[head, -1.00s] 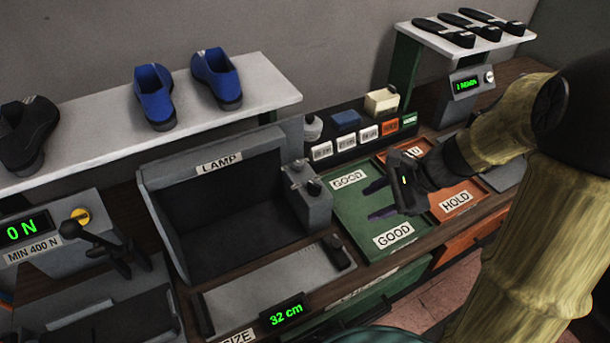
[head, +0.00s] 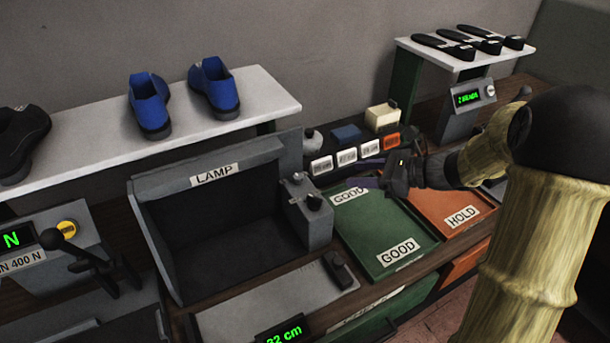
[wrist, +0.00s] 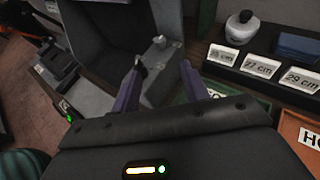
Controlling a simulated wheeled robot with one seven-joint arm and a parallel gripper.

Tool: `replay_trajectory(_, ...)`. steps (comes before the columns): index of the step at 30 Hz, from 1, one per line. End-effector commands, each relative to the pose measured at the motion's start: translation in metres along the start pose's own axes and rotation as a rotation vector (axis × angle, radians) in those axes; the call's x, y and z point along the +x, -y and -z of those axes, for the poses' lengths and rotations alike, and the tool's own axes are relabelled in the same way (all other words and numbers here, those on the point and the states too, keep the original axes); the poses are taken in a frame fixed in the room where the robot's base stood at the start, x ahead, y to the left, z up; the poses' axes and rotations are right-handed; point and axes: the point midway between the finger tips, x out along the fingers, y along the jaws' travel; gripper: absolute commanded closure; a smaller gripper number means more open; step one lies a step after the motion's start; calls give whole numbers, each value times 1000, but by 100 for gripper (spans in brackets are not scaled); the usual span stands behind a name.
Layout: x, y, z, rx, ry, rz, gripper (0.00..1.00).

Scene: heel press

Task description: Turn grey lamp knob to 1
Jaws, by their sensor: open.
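The lamp box (head: 225,210) is a grey open-fronted housing with a dark inside. A grey control box (head: 311,222) stands at its right side. It carries a grey knob (head: 298,178) at the back and a black knob (head: 314,201) in front. The grey knob (wrist: 158,41) also shows in the wrist view, between the fingers and beyond their tips. My gripper (head: 362,172) is open and empty, right of the control box and above the green tray, with its purple fingers pointing left at the knobs. The knob's setting is too small to read.
The green GOOD tray (head: 372,228) and the orange HOLD tray (head: 447,195) lie at the right. Small labelled boxes (head: 346,157) stand behind the green tray. A shelf (head: 85,142) with shoes runs above and behind the lamp.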

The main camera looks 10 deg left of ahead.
Motion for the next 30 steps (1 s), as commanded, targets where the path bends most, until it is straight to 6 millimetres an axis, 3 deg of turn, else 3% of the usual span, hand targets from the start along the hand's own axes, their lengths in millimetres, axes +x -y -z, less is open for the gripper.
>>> replay_trajectory(21, 127, -2, 0, -1, -1, -5, 55)
replay_trajectory(30, 153, -1, 0, -1, -1, -1, 55)
